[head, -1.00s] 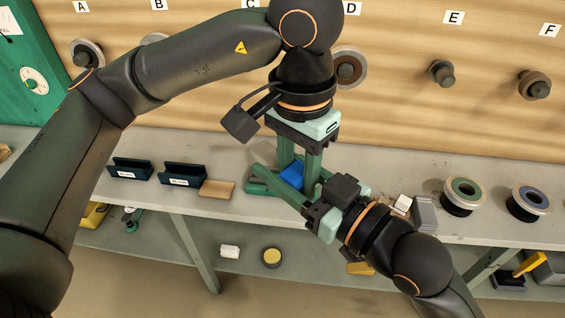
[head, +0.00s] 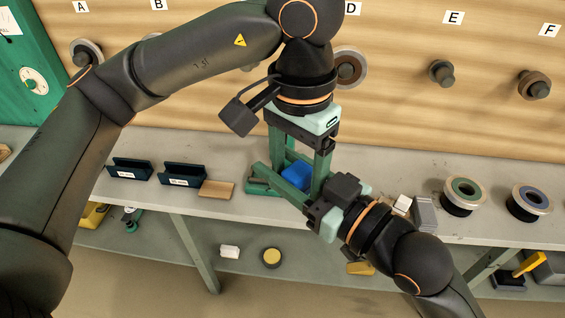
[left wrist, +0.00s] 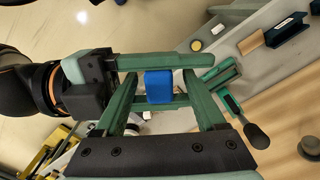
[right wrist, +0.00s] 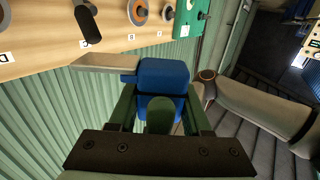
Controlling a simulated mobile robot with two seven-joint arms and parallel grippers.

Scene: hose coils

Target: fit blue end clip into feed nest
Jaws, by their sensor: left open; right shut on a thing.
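The blue end clip (head: 297,177) is a small blue block held above the bench in the head view. My right gripper (right wrist: 160,112) is shut on it; the clip (right wrist: 163,76) shows between and beyond its fingers in the right wrist view. My left gripper (head: 298,178) points down from above, its fingers open on either side of the clip. In the left wrist view the clip (left wrist: 158,87) sits between the right gripper's fingers, with gaps to my left fingers. A green fixture (left wrist: 224,88) with a black-knobbed lever stands on the bench close by; it may be the feed nest.
Two dark blue holders (head: 184,174) and a wooden block (head: 216,189) lie left of the grippers. Grey and white blocks (head: 424,212) and coil rings (head: 463,194) are to the right. A wall panel with lettered pegs (head: 441,73) rises behind. A lower shelf holds loose parts.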

